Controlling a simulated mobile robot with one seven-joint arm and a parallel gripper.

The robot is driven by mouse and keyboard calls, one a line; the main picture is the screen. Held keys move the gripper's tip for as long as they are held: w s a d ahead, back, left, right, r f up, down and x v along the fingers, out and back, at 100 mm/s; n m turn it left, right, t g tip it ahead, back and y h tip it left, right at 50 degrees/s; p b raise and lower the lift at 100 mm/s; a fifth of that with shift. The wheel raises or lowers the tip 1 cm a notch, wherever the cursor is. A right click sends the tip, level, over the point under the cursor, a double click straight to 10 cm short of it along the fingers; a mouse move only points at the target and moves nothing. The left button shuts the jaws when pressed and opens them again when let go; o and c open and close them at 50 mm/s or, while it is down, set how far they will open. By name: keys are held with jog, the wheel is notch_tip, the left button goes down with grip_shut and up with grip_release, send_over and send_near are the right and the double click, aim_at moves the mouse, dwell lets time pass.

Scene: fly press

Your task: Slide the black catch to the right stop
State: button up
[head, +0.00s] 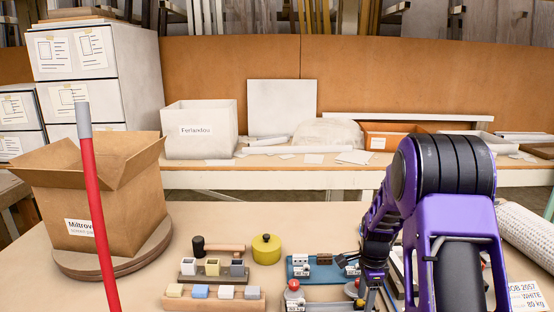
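A blue-based fixture (315,272) with white labelled blocks lies on the near table, just left of my arm. A small dark block (323,259) sits on it; I cannot tell whether this is the black catch. A second fixture with a red knob (293,285) is in front of it, cut by the bottom edge. My purple arm comes in from the lower right and reaches down beside these fixtures. My gripper (370,289) is small and low at the end of the arm. Its fingers cannot be made out, and the arm hides the fixtures' right ends.
A yellow pot (266,249), a black-headed mallet (198,246) and two block racks (213,300) stand left of the fixtures. An open cardboard box (120,195) and a red pole (97,215) are farther left. A white roll (525,236) lies at right. The table's back middle is clear.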

jog(key=shift+c, duration=1.3)
jog(key=shift+r, duration=0.15)
jog(key=shift+r+p, duration=2.45)
jog(key=shift+r, duration=0.95)
